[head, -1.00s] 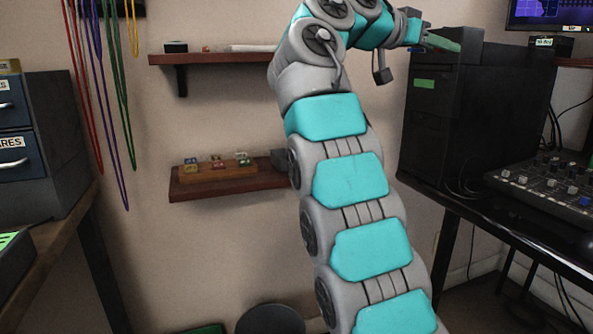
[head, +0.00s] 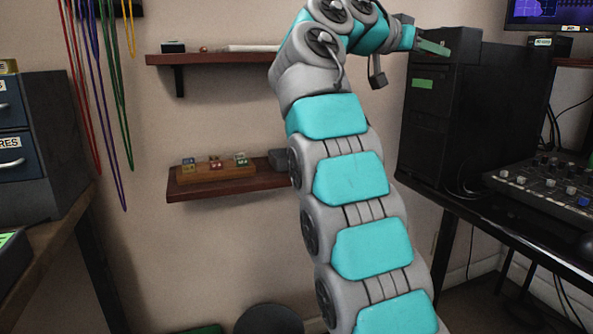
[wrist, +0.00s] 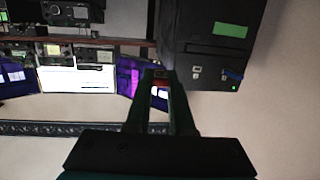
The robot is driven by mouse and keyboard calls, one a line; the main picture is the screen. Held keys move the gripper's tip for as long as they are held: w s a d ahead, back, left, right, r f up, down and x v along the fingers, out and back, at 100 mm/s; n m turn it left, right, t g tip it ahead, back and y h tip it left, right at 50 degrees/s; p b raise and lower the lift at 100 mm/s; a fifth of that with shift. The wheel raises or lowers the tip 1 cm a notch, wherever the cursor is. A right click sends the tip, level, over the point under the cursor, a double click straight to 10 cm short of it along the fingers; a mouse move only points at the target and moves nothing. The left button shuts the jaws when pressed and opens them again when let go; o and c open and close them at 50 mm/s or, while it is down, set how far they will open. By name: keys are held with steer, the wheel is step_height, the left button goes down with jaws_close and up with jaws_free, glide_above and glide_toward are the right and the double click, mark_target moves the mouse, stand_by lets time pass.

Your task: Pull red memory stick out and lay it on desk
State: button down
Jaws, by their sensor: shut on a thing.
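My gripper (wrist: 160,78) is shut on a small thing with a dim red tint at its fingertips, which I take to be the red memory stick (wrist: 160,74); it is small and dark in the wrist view. The black computer tower (head: 430,135) stands on the desk (head: 480,215) at the right. In the wrist view, the tower's face shows a pale port (wrist: 196,73) and a blue stick (wrist: 233,74), both to the right of my fingertips.
A mixer panel (head: 545,185) with knobs sits on the desk right of the tower. Wall shelves (head: 215,59) are left of my arm, the lower one (head: 225,186) bearing small blocks. Blue drawers (head: 15,150) stand at the far left. Lit monitors (wrist: 75,78) show in the wrist view.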

steer(key=shift+w+a+f, duration=0.1)
steer(key=shift+w+f, duration=0.05)
steer(key=shift+w, duration=0.4)
steer(key=shift+w+a+f+n+t+y, duration=0.15)
steer(key=shift+w+f+n+t, duration=0.1)
steer(key=shift+w, duration=0.25)
steer(key=shift+w+f+n+t+y, duration=0.15)
steer(key=shift+w+t, duration=0.1)
steer(key=shift+w, duration=0.25)
steer(key=shift+w+f, duration=0.15)
steer(key=shift+w, duration=0.15)
steer(key=shift+w+a, duration=0.15)
steer(key=shift+w, duration=0.2)
steer(key=shift+w+a+f+n+t, duration=0.1)
steer(key=shift+w+n+t, duration=0.2)
steer(key=shift+w+a+f+y, duration=0.1)
steer(key=shift+w+f+y, duration=0.1)
steer(key=shift+w, duration=0.15)
steer(key=shift+w+a+f+y, duration=0.1)
steer(key=shift+w+y, duration=0.1)
steer(key=shift+w, duration=0.15)
